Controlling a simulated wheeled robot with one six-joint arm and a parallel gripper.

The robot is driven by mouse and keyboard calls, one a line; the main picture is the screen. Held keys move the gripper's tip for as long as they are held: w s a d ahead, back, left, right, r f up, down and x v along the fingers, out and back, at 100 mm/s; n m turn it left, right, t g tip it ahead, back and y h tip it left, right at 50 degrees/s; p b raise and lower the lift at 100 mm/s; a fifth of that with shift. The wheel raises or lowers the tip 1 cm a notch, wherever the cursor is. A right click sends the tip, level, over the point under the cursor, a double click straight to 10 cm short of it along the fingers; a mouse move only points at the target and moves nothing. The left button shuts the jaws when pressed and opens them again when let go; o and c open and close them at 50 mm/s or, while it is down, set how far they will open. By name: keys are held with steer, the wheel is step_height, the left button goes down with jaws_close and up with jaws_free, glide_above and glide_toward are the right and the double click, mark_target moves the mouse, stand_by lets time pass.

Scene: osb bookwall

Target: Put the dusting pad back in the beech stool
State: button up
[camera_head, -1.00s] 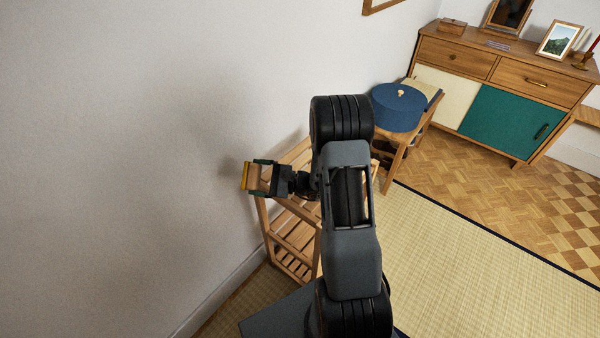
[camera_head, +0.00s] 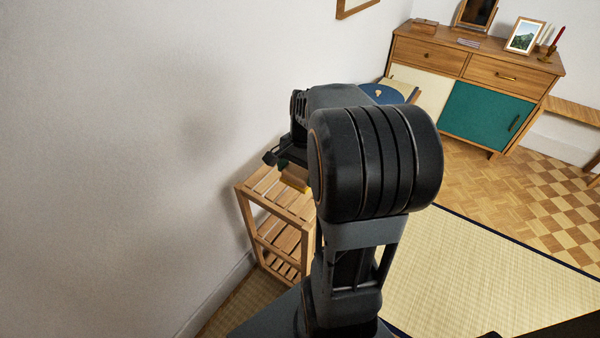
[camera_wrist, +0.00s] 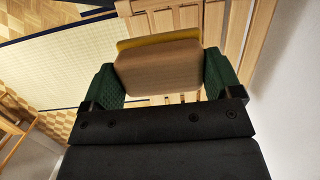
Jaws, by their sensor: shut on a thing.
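The dusting pad (camera_wrist: 158,65), a tan wooden block with a yellow layer on its far side, is between the green fingers of my gripper (camera_wrist: 160,80) in the wrist view. Both fingers press on its ends. In the head view a bit of the pad (camera_head: 295,179) shows below my wrist, with most of it and the gripper hidden by my arm. The light slatted wooden stand by the wall, which looks like the beech stool (camera_head: 262,232), has its slatted top below the pad. Its right side is hidden by my arm. I see a gap between pad and slats.
The white wall (camera_head: 120,170) is close on the left of the stand. A blue round box (camera_head: 379,93) stands behind my arm. A sideboard (camera_head: 480,75) with a picture frame and candles is at the back right. The straw mat (camera_head: 460,270) is clear.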

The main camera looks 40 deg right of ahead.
steer(key=shift+h, duration=0.3)
steer(key=w+d+f, duration=0.2)
steer(key=w, duration=0.1)
steer(key=w+d+f, duration=0.5)
steer(key=w+d, duration=0.1)
steer(key=w, duration=0.1)
steer(key=shift+w+d+f, duration=0.1)
steer(key=shift+f, duration=0.2)
steer(key=shift+w+d+f, duration=0.25)
steer(key=shift+w+f, duration=0.15)
steer(key=shift+f, duration=0.1)
steer(key=shift+w+d+f+b, duration=0.2)
steer(key=shift+f+b, duration=0.1)
steer(key=shift+f, duration=1.5)
steer(key=o, duration=0.6)
steer(key=shift+a, duration=0.1)
steer(key=shift+o, duration=0.2)
